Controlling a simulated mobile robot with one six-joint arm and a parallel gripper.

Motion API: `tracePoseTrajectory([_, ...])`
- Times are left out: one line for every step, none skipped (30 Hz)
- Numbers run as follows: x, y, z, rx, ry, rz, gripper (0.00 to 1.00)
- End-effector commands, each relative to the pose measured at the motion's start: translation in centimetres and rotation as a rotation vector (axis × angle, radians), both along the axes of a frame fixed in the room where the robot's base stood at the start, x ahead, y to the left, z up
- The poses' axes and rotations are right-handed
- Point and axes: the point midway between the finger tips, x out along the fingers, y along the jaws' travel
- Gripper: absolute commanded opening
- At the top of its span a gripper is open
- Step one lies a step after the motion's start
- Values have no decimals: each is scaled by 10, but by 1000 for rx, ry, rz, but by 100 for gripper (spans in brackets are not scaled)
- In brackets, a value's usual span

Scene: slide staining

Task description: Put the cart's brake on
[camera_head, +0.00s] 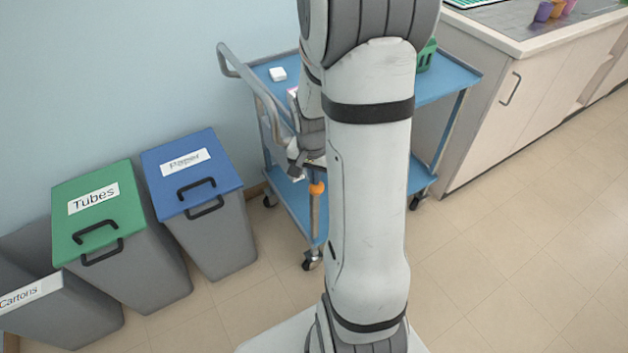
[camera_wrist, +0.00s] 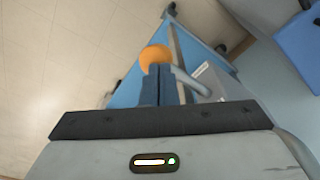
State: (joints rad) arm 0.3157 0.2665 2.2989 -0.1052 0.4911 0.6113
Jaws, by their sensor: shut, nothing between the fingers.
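The cart (camera_head: 455,72) is blue with a grey push handle (camera_head: 240,66) and stands against the wall, partly hidden behind my arm. An orange ball knob (camera_head: 317,188) shows at the cart's near end, between the upper and lower shelves. It also shows in the wrist view (camera_wrist: 154,55), just beyond my fingertips. My gripper (camera_wrist: 161,72) is shut and empty, with its tips overlapping the knob's lower edge in that view. I cannot tell whether they touch. A grey bar and a grey plate with a white label (camera_wrist: 203,70) show right of the fingers.
A blue-lidded paper bin (camera_head: 190,174), a green-lidded tubes bin (camera_head: 98,201) and a cartons bin (camera_head: 60,310) stand left of the cart. A counter with cabinets (camera_head: 540,95) is to the right. Floor (camera_head: 520,250) at front right is clear.

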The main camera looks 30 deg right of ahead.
Motion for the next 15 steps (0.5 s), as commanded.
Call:
tracePoseTrajectory([0, 0, -12, 1, 1, 0, 0])
tracePoseTrajectory([0, 0, -11, 0, 0, 0, 0])
tracePoseTrajectory([0, 0, -7, 0, 0, 0, 0])
tracePoseTrajectory([0, 0, -6, 0, 0, 0, 0])
tracePoseTrajectory([0, 0, -6, 0, 0, 1, 0])
tracePoseTrajectory([0, 0, -6, 0, 0, 1, 0])
tracePoseTrajectory([0, 1, -6, 0, 0, 1, 0])
tracePoseTrajectory([-1, 1, -5, 0, 0, 1, 0])
tracePoseTrajectory([-3, 4, -4, 0, 0, 2, 0])
tracePoseTrajectory([-5, 6, -3, 0, 0, 3, 0])
tracePoseTrajectory([-7, 8, -2, 0, 0, 3, 0])
tracePoseTrajectory([-10, 12, 0, 0, 0, 3, 0])
tracePoseTrajectory([-13, 15, 2, 0, -1, 3, 0])
tracePoseTrajectory([-16, 18, 3, 0, 0, 3, 0])
tracePoseTrajectory([-18, 21, 4, 0, 0, 4, 0])
